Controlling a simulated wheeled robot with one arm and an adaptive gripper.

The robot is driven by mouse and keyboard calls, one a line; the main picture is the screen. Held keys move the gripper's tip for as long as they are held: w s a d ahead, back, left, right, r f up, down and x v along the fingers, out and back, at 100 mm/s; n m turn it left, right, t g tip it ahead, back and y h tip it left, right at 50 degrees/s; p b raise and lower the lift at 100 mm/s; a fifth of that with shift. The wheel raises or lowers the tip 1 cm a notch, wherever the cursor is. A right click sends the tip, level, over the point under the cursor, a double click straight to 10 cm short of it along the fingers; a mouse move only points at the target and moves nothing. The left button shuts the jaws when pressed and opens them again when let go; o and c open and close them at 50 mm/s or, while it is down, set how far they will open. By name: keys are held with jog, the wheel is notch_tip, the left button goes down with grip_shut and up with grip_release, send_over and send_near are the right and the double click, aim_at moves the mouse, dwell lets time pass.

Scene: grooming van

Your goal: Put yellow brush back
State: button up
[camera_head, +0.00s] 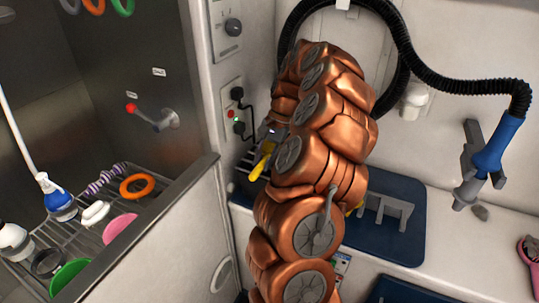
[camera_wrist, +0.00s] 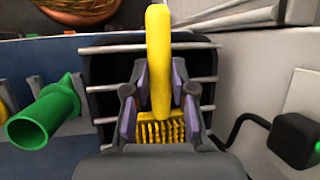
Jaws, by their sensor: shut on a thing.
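The yellow brush (camera_wrist: 158,50) is held between the fingers of my gripper (camera_wrist: 160,105) in the wrist view. Its handle points up in that picture, and its bristles show below, between the fingers. Behind the brush is a dark rack with metal bars (camera_wrist: 103,48); I cannot tell whether the brush touches it. In the head view, the yellow handle (camera_head: 262,162) shows at the left of my copper arm, near the wall. My arm hides most of the gripper and part of the rack there.
A black plug (camera_wrist: 292,140) with a cable is on the right. In the head view, a blue mat (camera_head: 408,240) bears a grey holder (camera_head: 386,211), and a blue dryer nozzle (camera_head: 490,150) hangs at the right.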

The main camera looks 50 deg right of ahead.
aim_at(263, 161)
grip_shut()
jog(key=shift+d+r+b, duration=0.1)
jog(key=shift+r+b, duration=0.5)
jog(key=shift+r, duration=1.1)
jog(key=s+a+r+b, duration=0.1)
jog(key=s+a+b, duration=0.2)
jog(key=s, duration=1.1)
jog(key=a, duration=0.3)
jog(key=shift+s+r, duration=0.3)
jog(key=shift+s, duration=0.1)
jog(key=shift+s, duration=0.1)
